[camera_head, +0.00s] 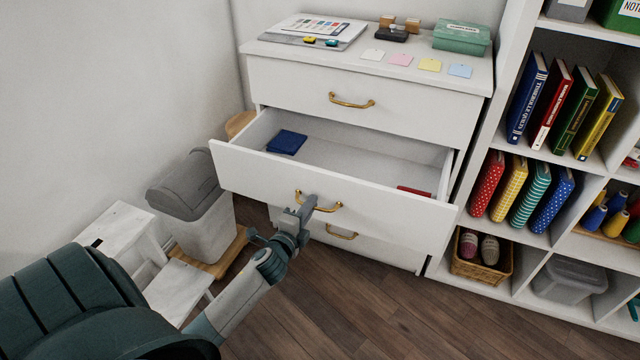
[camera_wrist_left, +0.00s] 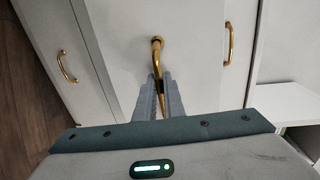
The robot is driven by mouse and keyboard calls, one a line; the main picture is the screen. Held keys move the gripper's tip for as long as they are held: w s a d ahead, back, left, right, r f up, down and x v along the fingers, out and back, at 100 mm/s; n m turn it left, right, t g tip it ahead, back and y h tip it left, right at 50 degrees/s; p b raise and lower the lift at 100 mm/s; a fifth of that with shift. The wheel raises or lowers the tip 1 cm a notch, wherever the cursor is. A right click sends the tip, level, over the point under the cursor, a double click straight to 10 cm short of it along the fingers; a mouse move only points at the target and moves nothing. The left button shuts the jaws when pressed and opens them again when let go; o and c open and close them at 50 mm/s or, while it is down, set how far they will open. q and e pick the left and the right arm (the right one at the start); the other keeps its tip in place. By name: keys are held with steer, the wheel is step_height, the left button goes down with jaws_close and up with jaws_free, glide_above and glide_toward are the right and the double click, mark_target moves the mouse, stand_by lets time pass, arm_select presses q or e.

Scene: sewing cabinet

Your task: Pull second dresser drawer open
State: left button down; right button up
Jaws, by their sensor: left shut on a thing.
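The white dresser (camera_head: 362,97) stands against the wall in the head view. Its second drawer (camera_head: 330,190) is pulled well out, with a dark blue folded item (camera_head: 287,142) and a red item (camera_head: 414,191) inside. My left gripper (camera_head: 304,206) is at the drawer's front, shut on its brass handle (camera_head: 326,206). The left wrist view also shows this handle (camera_wrist_left: 157,48) between the two fingers (camera_wrist_left: 160,98). The top drawer (camera_head: 290,85) is closed, and the lower one is partly hidden behind the open drawer. My right gripper is not in view.
A grey lidded bin (camera_head: 205,225) and a white step stool (camera_head: 120,238) stand left of the drawer. A white shelf (camera_head: 515,225) with books and a basket (camera_head: 480,262) stands close on the right. The wooden floor (camera_head: 400,315) in front is clear.

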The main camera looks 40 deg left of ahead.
arm_select(q)
steer(key=shift+f+p+v, duration=0.15)
steer(key=shift+p+v, duration=0.1)
steer(key=shift+v, duration=1.25)
steer(key=shift+f+p+v, duration=0.2)
steer(key=shift+v, duration=1.25)
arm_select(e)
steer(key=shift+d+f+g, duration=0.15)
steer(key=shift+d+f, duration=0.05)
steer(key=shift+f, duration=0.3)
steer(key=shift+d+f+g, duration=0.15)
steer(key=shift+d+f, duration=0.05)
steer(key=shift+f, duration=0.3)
arm_select(q)
steer(key=c, duration=1.9)
jaws_free()
steer(key=shift+o, duration=0.2)
steer(key=shift+s, duration=0.1)
